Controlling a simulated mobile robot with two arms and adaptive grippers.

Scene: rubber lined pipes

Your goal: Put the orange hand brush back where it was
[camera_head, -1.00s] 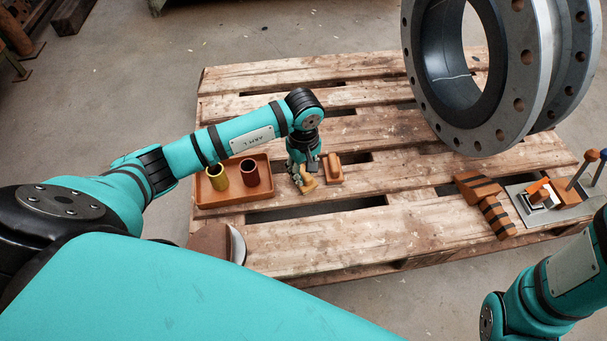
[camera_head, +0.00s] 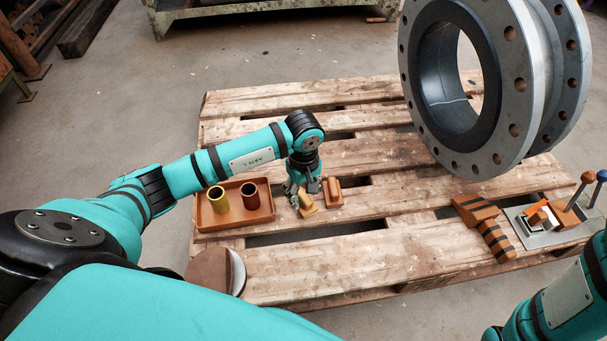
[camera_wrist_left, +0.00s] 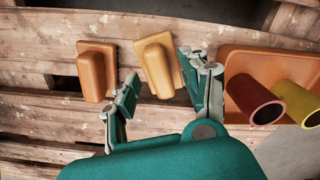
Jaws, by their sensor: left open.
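An orange hand brush (camera_head: 333,191), a block with a raised grip, lies on the wooden pallet; it also shows at the left of the left wrist view (camera_wrist_left: 96,72). A similar yellow-tan brush (camera_head: 307,206) lies beside it, apart from it. My left gripper (camera_head: 303,187) is open and low over the pallet at the yellow-tan brush. In the left wrist view the open fingers (camera_wrist_left: 158,78) stand either side of the near end of that brush (camera_wrist_left: 158,65), with the orange one outside them. My right gripper is out of view; only part of my right arm shows.
An orange tray (camera_head: 232,222) with a yellow cup (camera_head: 217,197) and a red cup (camera_head: 250,196) stands left of the gripper. A big flanged pipe (camera_head: 530,90) stands at the right. Striped blocks (camera_head: 485,225) and a plate with levers (camera_head: 545,238) lie front right.

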